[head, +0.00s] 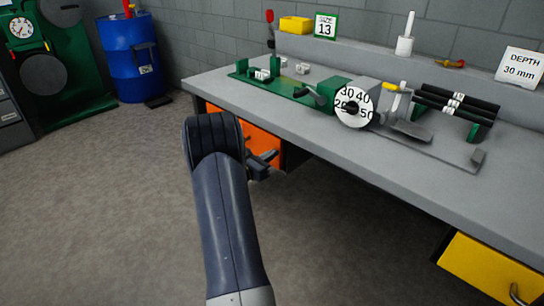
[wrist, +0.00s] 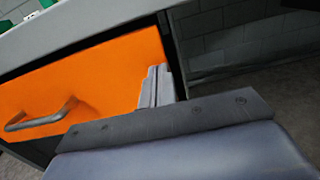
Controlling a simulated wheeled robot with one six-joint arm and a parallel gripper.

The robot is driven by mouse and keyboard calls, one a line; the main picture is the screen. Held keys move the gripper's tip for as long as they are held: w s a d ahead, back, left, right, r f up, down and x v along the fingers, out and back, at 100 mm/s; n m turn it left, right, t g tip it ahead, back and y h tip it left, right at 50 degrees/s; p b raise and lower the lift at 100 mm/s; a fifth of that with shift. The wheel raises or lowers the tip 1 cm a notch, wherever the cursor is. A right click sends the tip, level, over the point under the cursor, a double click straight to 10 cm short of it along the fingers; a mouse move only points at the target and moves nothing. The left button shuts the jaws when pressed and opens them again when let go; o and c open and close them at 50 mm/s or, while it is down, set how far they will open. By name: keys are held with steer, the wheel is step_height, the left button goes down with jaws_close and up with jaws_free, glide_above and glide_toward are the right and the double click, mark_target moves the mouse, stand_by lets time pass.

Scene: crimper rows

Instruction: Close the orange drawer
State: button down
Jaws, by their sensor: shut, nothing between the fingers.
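The orange drawer (head: 260,140) is under the left part of the workbench, partly hidden behind my arm in the head view. In the wrist view its orange front (wrist: 95,80) fills the left half, with a grey bar handle (wrist: 42,117) at the left. I cannot tell how far the drawer stands out. My gripper (head: 266,160) is shut and empty. In the wrist view its fingers (wrist: 157,84) are in front of the right part of the drawer front, to the right of the handle. Whether they touch the front is unclear.
The grey workbench (head: 400,165) overhangs the drawer and carries a green-based fixture with a numbered dial (head: 354,107). A yellow drawer (head: 490,268) is at the lower right. A blue barrel (head: 133,60) stands at the back left. The floor left of my arm is clear.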

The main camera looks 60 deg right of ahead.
steer(key=p+v, duration=0.1)
steer(key=v, duration=1.2)
steer(key=shift+a, duration=0.25)
steer(key=shift+f, duration=0.15)
steer(key=x, duration=1.4)
steer(key=shift+b, duration=0.45)
